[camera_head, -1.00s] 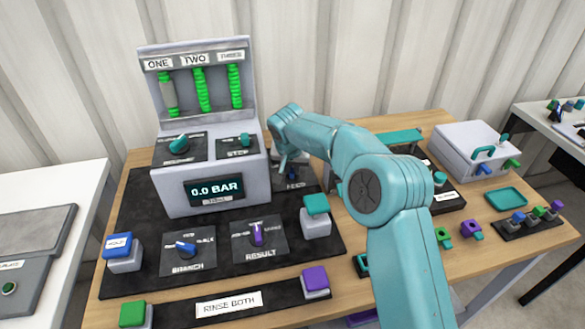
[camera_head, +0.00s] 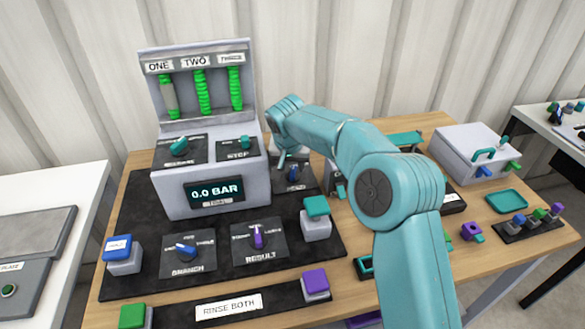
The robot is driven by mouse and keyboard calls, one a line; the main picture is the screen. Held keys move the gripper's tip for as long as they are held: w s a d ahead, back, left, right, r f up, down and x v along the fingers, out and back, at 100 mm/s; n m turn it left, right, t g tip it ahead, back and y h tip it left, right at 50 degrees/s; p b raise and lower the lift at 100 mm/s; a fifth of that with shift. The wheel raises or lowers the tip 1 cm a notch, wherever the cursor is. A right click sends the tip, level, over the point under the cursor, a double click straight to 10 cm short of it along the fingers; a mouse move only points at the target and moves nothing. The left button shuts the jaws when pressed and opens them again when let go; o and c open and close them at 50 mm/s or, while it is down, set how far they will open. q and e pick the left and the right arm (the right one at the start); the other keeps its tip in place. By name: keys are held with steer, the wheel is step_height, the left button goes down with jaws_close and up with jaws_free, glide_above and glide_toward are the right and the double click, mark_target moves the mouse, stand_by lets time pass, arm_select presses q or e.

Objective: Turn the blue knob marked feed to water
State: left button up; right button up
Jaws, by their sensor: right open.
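The blue feed knob (camera_head: 293,174) sits on a dark plate on the black mat, just right of the grey console. Its plate's lettering is too blurred and partly covered to read, so I cannot tell which mark it points at. My right gripper (camera_head: 283,161) is at the end of the teal arm, open and empty, just above and left of the knob. Its fingers are small and partly hidden by the wrist. I cannot tell whether they touch the knob. My left gripper is not in view.
The console (camera_head: 212,185) reads 0.0 BAR and stands close left of my right gripper. A blue branch knob (camera_head: 185,246) and purple result knob (camera_head: 258,238) are in front. A teal-topped button block (camera_head: 316,218) stands nearby. A white box (camera_head: 472,155) is at right.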

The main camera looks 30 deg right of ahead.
steer(key=v, duration=1.3)
steer(key=shift+p, duration=0.3)
steer(key=shift+o, duration=0.5)
steer(key=shift+s+d+r+n, duration=0.1)
steer(key=shift+d+n, duration=0.35)
steer(key=shift+n, duration=0.15)
glide_toward(293, 170)
steer(key=shift+n+y, duration=0.3)
steer(key=shift+n, duration=0.1)
steer(key=x, duration=0.8)
steer(key=shift+d, duration=0.25)
